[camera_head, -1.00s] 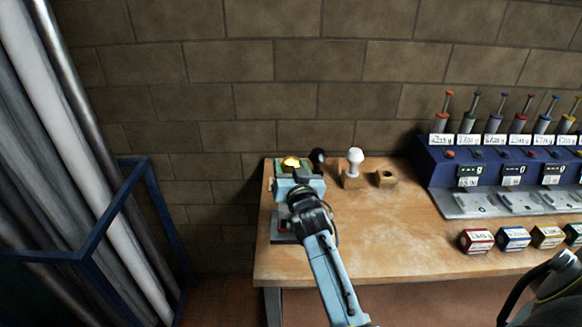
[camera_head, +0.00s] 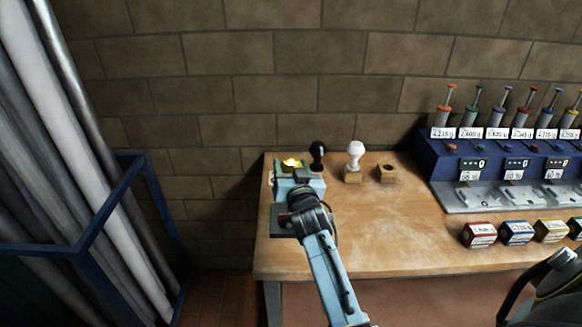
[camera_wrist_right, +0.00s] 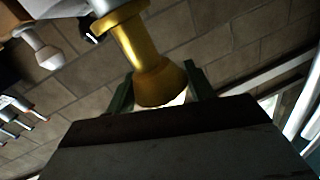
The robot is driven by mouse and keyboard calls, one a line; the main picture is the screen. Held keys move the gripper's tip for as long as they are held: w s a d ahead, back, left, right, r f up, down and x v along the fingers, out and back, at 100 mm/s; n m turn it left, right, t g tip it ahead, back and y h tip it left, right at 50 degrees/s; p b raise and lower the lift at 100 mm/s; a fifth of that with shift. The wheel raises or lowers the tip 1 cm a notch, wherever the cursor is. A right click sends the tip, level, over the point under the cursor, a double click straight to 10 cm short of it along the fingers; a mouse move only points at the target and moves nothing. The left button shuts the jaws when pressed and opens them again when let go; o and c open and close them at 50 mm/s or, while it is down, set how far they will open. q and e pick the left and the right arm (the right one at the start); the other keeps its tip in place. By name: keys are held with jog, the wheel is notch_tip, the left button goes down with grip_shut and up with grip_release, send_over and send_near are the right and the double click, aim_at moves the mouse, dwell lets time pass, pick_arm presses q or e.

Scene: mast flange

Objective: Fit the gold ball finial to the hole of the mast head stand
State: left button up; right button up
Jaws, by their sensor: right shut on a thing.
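The gold ball finial (camera_wrist_right: 148,55) shows as a gold flared stem with a collar in the right wrist view, between the two dark fingers of my right gripper (camera_wrist_right: 158,88). The gripper is shut on it. In the head view the gold piece (camera_head: 291,163) shows just beyond my right gripper (camera_head: 300,176), at the bench's back left. A pale grey cylinder (camera_wrist_right: 102,5) meets the gold collar at the top of the wrist view; I cannot tell whether it is part of the finial. A grey plate (camera_head: 284,222) lies beside the gripper, possibly the mast head stand's base. Its hole is hidden. My left gripper is not in view.
A black knob (camera_head: 317,153) and a white knob (camera_head: 356,152) on a wooden block stand right of the gripper. A wooden block with a hole (camera_head: 387,173) follows. A blue rack (camera_head: 440,165) and several coloured boxes fill the right. The bench middle (camera_head: 380,225) is clear.

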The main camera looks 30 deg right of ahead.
jog(key=shift+f+b, duration=0.35)
jog(key=shift+f, duration=0.2)
jog(key=o, duration=1.4)
jog(key=shift+o, duration=0.2)
jog(key=v, duration=1.3)
jog(key=shift+s, duration=0.2)
